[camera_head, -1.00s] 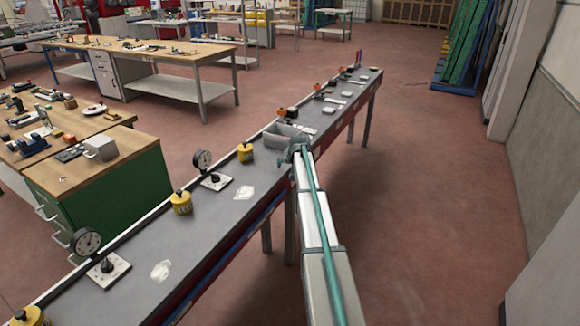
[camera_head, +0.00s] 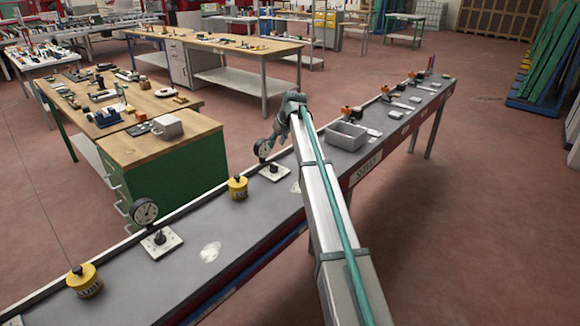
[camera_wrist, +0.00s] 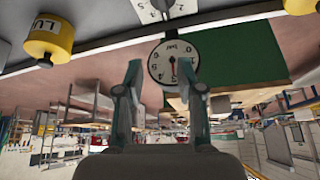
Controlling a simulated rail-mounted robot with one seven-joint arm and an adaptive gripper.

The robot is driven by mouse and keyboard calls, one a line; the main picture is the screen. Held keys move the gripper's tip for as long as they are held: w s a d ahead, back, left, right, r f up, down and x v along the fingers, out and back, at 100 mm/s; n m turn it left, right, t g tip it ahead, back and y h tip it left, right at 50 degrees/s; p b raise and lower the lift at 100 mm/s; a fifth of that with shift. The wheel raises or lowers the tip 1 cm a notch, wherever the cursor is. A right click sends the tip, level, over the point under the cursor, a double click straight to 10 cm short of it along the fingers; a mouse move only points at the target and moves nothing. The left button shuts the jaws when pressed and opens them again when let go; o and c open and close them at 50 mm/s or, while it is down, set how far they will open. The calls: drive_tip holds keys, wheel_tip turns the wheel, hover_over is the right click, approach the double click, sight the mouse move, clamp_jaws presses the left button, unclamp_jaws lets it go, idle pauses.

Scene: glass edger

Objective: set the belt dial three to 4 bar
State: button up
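A round white gauge (camera_head: 262,148) stands at the bench's back edge, behind a white dial plate with a dark knob (camera_head: 273,172). My gripper (camera_head: 292,104) is above and just right of this gauge in the head view. In the upside-down wrist view, the gauge (camera_wrist: 173,62) lies between my two open fingers (camera_wrist: 160,70), and nothing is gripped. The dial plate (camera_wrist: 165,8) is cut off at the top edge there. The gauge reading is too small to be sure of. A second gauge (camera_head: 143,212) and dial plate (camera_head: 160,241) stand nearer on the bench.
A grey bin (camera_head: 347,135) sits right of my arm. A wooden bench with a green cabinet (camera_head: 165,165) stands behind, across a gap.

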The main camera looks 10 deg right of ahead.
sight(274, 165)
drive_tip(key=f+p, duration=0.1)
drive_tip(key=f, duration=0.2)
drive_tip(key=f+n+g, duration=0.1)
drive_tip(key=f, duration=0.3)
drive_tip(key=w+a+f+n+p, duration=0.1)
drive_tip(key=f, duration=0.2)
drive_tip(key=shift+a+f+p, duration=0.1)
drive_tip(key=shift+f+p, duration=0.15)
drive_tip(key=shift+p, duration=0.1)
clamp_jaws()
